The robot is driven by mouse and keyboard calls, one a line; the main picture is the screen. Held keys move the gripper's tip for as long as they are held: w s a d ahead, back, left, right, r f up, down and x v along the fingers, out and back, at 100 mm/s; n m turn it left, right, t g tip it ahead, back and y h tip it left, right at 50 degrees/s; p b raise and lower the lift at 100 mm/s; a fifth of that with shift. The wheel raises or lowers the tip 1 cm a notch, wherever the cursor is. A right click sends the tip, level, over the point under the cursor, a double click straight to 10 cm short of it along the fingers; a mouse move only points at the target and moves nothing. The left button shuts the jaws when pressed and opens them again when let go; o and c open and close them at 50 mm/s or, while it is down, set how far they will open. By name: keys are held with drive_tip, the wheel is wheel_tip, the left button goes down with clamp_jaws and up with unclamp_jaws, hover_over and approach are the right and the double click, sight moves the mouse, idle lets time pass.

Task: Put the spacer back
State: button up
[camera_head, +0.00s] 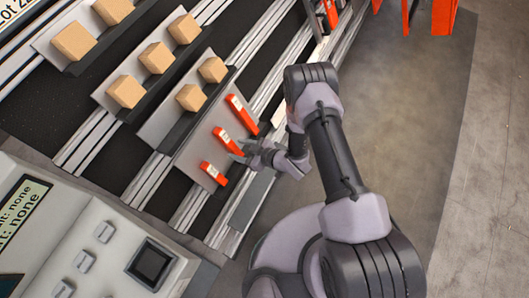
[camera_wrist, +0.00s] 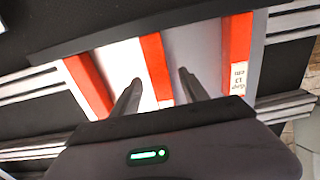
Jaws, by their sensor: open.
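Three orange-red bars with white labels lie apart on a grey plate (camera_head: 187,157): an upper one (camera_head: 241,114), a middle one (camera_head: 228,140) and a lower one (camera_head: 213,173). I cannot tell which is the spacer. My gripper (camera_head: 243,151) is open and empty by the near end of the middle bar. In the wrist view, one bar (camera_wrist: 155,62) shows between the fingers (camera_wrist: 158,78), with another bar (camera_wrist: 88,84) to the left and a labelled bar (camera_wrist: 237,52) to the right. Contact with any bar is not visible.
Several tan boxes (camera_head: 157,57) stand on grey plates with dark ledges along the line. Silver rails (camera_head: 145,185) run between dark belts. Open floor (camera_head: 420,110) lies to the right.

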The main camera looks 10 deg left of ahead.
drive_tip(key=p+v, duration=0.4)
drive_tip(key=v, duration=1.1)
drive_tip(key=shift+d+p, duration=0.2)
drive_tip(key=shift+p, duration=0.1)
drive_tip(key=shift+r, duration=0.1)
